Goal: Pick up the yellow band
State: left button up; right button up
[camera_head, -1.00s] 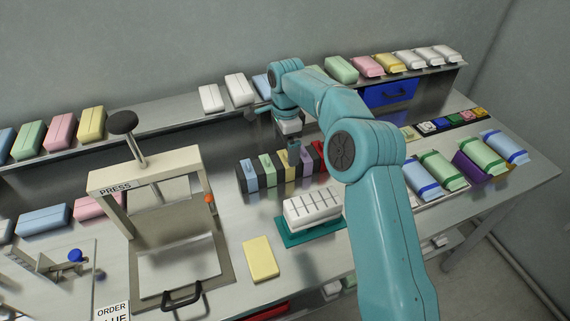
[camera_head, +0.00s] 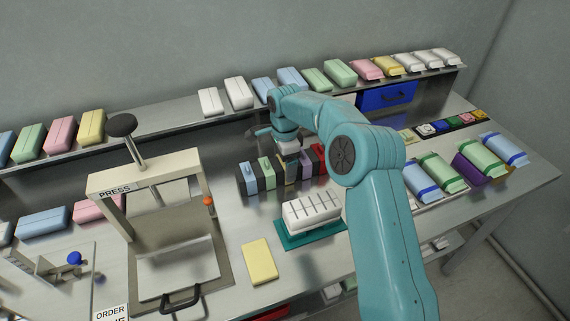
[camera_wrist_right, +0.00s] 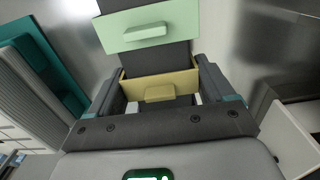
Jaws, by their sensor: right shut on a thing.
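The yellow band (camera_wrist_right: 160,86) is a flat yellow piece with a small raised tab, seen between the two fingers of my right gripper (camera_wrist_right: 163,93) in the right wrist view. The gripper is shut on it. A green band (camera_wrist_right: 148,30) with a similar tab is just beyond it, with a dark divider between them. In the head view my right gripper (camera_head: 290,168) is down at the row of coloured bands and black dividers, and hides most of the yellow band. My left gripper is not in view.
A white slotted block (camera_head: 312,208) on a teal base is in front of the row. A press (camera_head: 150,180) stands to the left. A yellow pack (camera_head: 260,261) lies at the front. A back shelf (camera_head: 180,122) carries several packs. Wrapped packs lie at the right.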

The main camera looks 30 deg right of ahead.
jog(key=shift+w+r, duration=0.1)
jog(key=shift+r, duration=0.4)
notch_tip(320, 180, up, 9)
jog(key=shift+f+p, duration=0.1)
jog(key=shift+p, duration=0.45)
notch_tip(320, 180, up, 10)
jog(key=p, duration=0.4)
jog(key=shift+m, duration=0.3)
